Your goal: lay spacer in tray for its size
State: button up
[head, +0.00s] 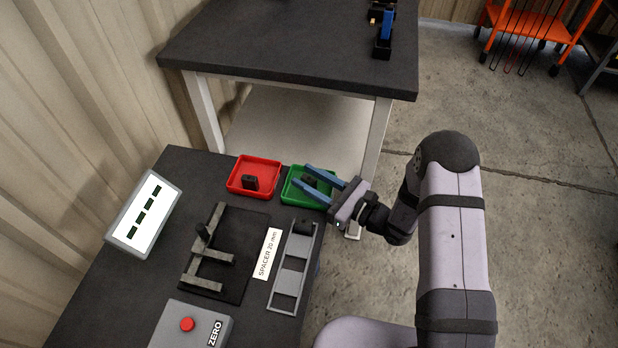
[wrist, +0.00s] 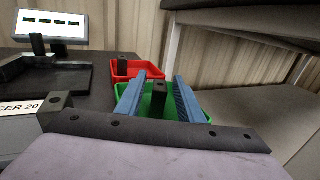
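My gripper (head: 302,176) is open, with its two blue fingers spread over the green tray (head: 327,204). A dark spacer (head: 309,182) is in the green tray between the fingers; in the wrist view this spacer (wrist: 159,92) has a gap on both sides. The red tray (head: 235,188) beside it holds another dark spacer (head: 250,183). A further dark spacer (head: 304,227) sits at the far end of the grey rack (head: 291,265); it also shows in the wrist view (wrist: 57,103).
A black measuring fixture (head: 208,257) with grey jaws stands left of the "SPACER 20 mm" label (head: 267,254). The display (head: 143,214) shows dark dashes. A ZERO box (head: 190,325) with a red button is at the front. A second table (head: 300,50) stands behind the trays.

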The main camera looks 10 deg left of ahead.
jog(key=shift+r, duration=0.2)
jog(key=v, duration=1.2)
jog(key=shift+s, duration=0.1)
jog(key=s+r+n+g+h, duration=0.3)
jog(key=s+n+g+h, duration=0.3)
jog(key=s+n+g, duration=0.8)
jog(key=s+d+n+t+h, duration=0.1)
jog(key=d+n+t+h, duration=0.6)
jog(key=d, duration=0.9)
jog(key=n+h, duration=0.1)
jog(key=h, duration=0.2)
jog(key=shift+d+r+h, duration=0.2)
jog(key=shift+r+h, duration=0.1)
